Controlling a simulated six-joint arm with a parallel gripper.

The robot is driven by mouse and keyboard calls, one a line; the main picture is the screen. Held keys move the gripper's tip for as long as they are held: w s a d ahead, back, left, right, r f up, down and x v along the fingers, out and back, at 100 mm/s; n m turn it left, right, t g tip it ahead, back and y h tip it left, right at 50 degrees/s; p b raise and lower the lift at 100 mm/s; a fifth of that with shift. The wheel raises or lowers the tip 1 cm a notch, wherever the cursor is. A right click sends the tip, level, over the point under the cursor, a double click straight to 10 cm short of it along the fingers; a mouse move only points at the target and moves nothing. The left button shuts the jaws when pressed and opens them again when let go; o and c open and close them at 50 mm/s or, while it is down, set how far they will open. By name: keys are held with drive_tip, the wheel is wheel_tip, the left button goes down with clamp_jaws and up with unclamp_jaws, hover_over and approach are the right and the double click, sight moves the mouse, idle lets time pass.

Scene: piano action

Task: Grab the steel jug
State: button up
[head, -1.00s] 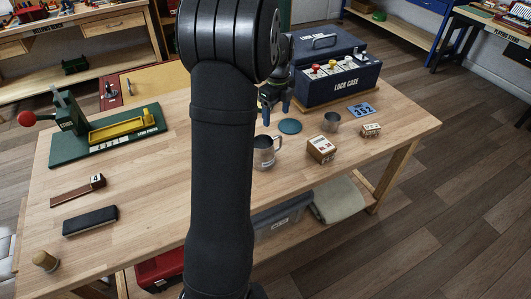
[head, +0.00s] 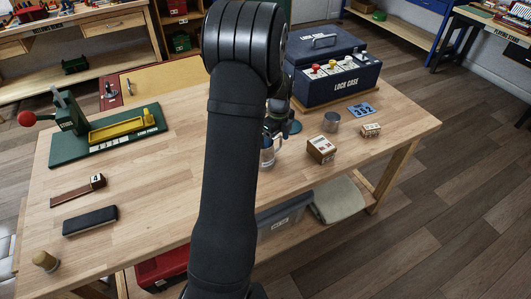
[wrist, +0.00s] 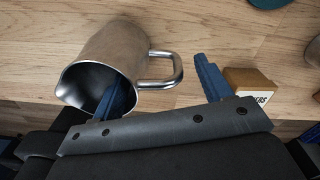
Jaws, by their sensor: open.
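The steel jug (wrist: 122,50) stands on the wooden bench, with its open mouth towards the wrist camera and its handle (wrist: 175,70) on the right. In the head view the jug (head: 267,158) is partly hidden behind my arm. My gripper (wrist: 165,80) is open at the jug. In the wrist view its left finger overlaps the jug's mouth, and its right finger is to the right of the handle. The handle lies between the two fingers in that view. I cannot tell whether either finger touches the jug. In the head view my gripper (head: 272,138) is just above the jug.
A small wooden box (head: 321,150) stands close to the right of the jug, near my right finger. A grey cup (head: 331,122), a dice-like block (head: 371,130) and the blue lock case (head: 335,82) stand further right and behind. The bench's front middle is clear.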

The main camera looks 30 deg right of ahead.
drive_tip(key=c, duration=1.4)
drive_tip(key=shift+r, duration=0.15)
drive_tip(key=shift+r, duration=1.05)
wheel_tip(320, 180, up, 2)
drive_tip(key=s+d+r, duration=0.4)
drive_tip(key=s+r, duration=0.2)
drive_tip(key=s, duration=0.4)
drive_tip(key=shift+s+r, duration=0.3)
drive_tip(key=shift+s, duration=0.1)
drive_tip(key=shift+d, duration=0.15)
idle(1.3)
